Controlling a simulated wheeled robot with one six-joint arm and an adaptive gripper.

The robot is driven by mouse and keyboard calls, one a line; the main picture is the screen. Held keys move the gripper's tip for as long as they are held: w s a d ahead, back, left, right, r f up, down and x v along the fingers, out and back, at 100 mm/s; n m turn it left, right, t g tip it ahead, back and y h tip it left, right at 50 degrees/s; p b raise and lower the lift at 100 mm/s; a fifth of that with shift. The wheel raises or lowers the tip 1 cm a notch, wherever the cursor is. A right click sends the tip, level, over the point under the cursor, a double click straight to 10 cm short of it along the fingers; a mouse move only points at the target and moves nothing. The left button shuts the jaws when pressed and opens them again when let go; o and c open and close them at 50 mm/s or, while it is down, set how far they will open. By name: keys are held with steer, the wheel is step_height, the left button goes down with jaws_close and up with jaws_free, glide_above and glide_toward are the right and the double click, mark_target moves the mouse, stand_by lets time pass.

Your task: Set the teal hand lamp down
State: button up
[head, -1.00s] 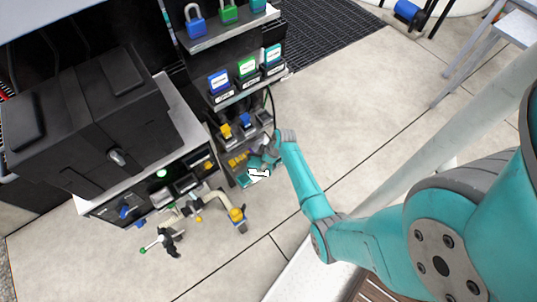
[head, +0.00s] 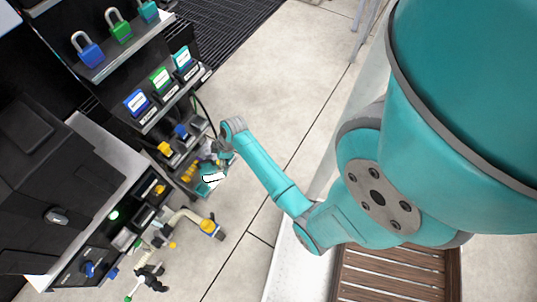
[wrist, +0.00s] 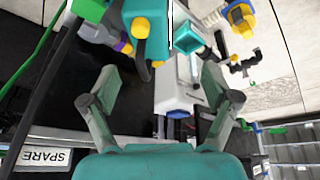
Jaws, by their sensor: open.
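My gripper (wrist: 161,80) is open in the wrist view, its two fingers spread wide. In the head view my gripper (head: 222,146) is low beside the rack's bottom shelf, small and partly hidden by the wrist. A teal boxy body (wrist: 150,28), seemingly the teal hand lamp, lies beyond the fingertips in the wrist view, apart from them. In the head view a teal patch (head: 206,188) shows at the bottom shelf beside a bright white shape.
The rack (head: 150,120) holds padlocks, labelled boxes and small yellow and blue items. A SPARE label (wrist: 43,157) lies left of my gripper. A pipe with a yellow fitting (head: 207,226) stands below the rack.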

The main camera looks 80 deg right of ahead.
steer(key=s+a+r+m+t+h, duration=0.2)
steer(key=s+a, duration=0.5)
steer(key=a, duration=0.1)
steer(key=s+a+r+m+t+h, duration=0.1)
steer(key=s+a+r+m+t, duration=0.1)
steer(key=s+a, duration=0.6)
steer(key=s+a+r+t, duration=0.2)
steer(key=s+r, duration=0.2)
steer(key=r, duration=0.5)
steer(key=s+a+r+m+t, duration=0.1)
steer(key=s+r, duration=0.3)
steer(key=r, duration=0.5)
steer(key=s+a+r+t+y, duration=0.1)
steer(key=s+a+r+t, duration=0.2)
steer(key=r, duration=0.6)
steer(key=shift+s+r+t, duration=0.15)
steer(key=shift+s+t, duration=0.25)
steer(key=shift+s, duration=0.6)
steer(key=shift+a, duration=0.1)
